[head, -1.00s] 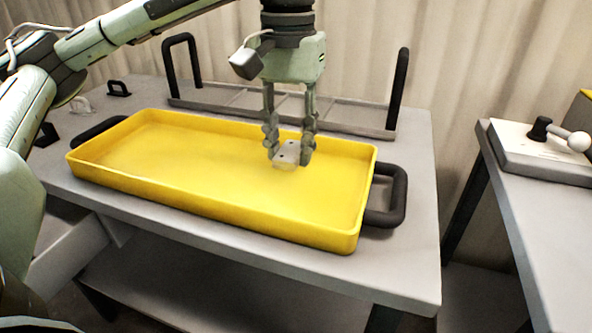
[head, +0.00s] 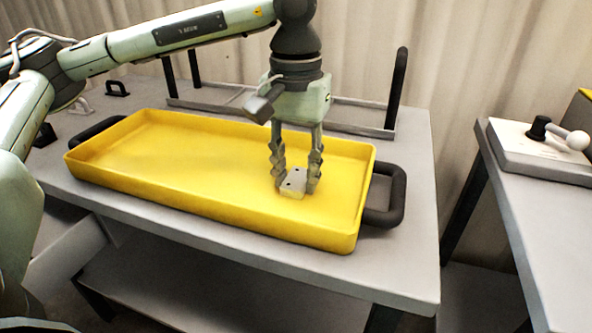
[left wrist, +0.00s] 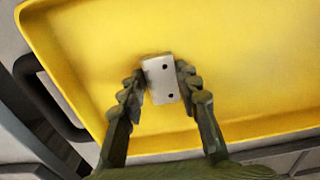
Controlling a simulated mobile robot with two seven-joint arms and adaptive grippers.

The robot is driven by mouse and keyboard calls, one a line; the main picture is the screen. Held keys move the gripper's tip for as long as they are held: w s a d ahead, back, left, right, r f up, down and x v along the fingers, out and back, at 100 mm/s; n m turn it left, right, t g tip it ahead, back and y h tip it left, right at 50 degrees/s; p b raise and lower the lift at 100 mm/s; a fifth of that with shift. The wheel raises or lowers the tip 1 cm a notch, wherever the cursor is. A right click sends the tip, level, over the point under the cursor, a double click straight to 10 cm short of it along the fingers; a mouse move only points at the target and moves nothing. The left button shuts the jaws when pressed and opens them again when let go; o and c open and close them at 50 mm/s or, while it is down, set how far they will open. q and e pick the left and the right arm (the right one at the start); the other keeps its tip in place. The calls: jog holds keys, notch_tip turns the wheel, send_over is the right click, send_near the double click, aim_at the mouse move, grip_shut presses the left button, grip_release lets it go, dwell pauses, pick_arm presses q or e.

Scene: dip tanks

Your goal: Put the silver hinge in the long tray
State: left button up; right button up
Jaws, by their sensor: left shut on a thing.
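The silver hinge (head: 292,184) is a small pale metal plate with dark holes. It also shows in the left wrist view (left wrist: 161,80). My left gripper (head: 294,180) points down and is shut on the hinge, with one finger on each side of it. The long tray (head: 190,205) is yellow, with low walls and black end handles. It also fills most of the left wrist view (left wrist: 240,50). The hinge is inside the tray's outline near its right end, low over the floor; I cannot tell whether it touches. My right gripper is not in view.
The tray stands on a grey table (head: 415,240). Behind it is a grey rack (head: 370,125) with tall black handles. A separate table at right carries a panel with a white-knobbed lever (head: 575,139). The left and middle of the tray are empty.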

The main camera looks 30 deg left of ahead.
aim_at(296, 181)
pick_arm(q)
jog(key=o, duration=1.2)
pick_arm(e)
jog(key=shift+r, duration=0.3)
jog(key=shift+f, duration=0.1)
pick_arm(q)
jog(key=shift+r, duration=0.1)
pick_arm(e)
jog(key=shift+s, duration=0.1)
pick_arm(q)
notch_tip(296, 181, up, 12)
jog(key=p, duration=0.1)
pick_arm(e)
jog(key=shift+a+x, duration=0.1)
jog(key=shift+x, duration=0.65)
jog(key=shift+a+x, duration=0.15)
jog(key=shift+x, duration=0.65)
